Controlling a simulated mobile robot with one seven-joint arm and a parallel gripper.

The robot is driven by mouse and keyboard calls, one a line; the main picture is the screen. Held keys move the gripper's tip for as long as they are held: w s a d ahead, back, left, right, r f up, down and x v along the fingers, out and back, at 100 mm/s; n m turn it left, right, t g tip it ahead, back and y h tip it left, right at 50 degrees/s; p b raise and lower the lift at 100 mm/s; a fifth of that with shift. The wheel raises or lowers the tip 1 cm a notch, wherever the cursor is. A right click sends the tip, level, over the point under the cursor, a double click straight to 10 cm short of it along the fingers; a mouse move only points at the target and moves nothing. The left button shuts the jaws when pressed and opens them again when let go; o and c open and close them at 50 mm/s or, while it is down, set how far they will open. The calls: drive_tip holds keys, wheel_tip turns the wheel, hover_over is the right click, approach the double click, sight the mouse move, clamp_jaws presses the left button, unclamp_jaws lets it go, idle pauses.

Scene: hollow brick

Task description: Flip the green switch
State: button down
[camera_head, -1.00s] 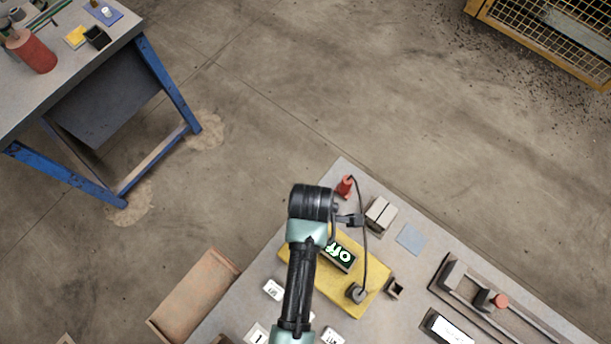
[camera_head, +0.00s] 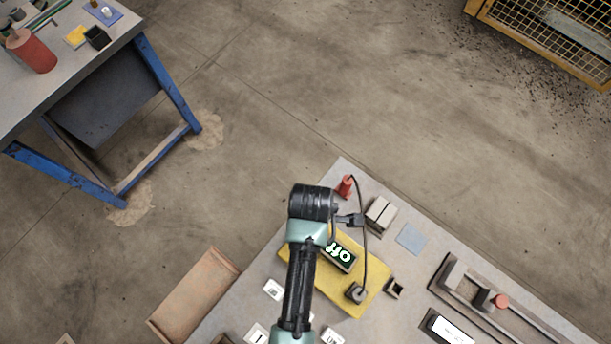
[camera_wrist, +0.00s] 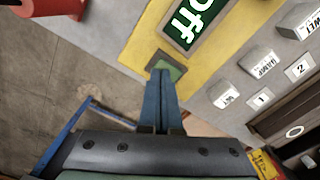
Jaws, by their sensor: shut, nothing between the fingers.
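The green switch (camera_wrist: 168,69) sits in a grey frame on the yellow panel (camera_wrist: 140,42), in the upper middle of the wrist view. Beside it, a dark green display (camera_wrist: 193,20) reads "off" in white. My gripper (camera_wrist: 163,74) is shut and empty, its blue fingertips right at the near edge of the switch and covering part of it. I cannot tell whether they touch it. In the head view, the yellow panel (camera_head: 325,300) and the display (camera_head: 340,256) show beside my arm, which hides the switch.
Labelled grey blocks (camera_wrist: 258,62) stand right of the panel in the wrist view. In the head view, a red cylinder (camera_head: 344,187) with a cable, grey blocks (camera_head: 381,216) and a blue square (camera_head: 410,238) lie on the grey table (camera_head: 440,240). Floor lies beyond the table's edge.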

drive_tip(key=shift+f+b, duration=0.55)
drive_tip(key=shift+f, duration=0.4)
drive_tip(key=shift+r, duration=0.1)
wheel_tip(320, 180, up, 7)
drive_tip(key=p, duration=0.8)
idle(0.3)
idle(0.5)
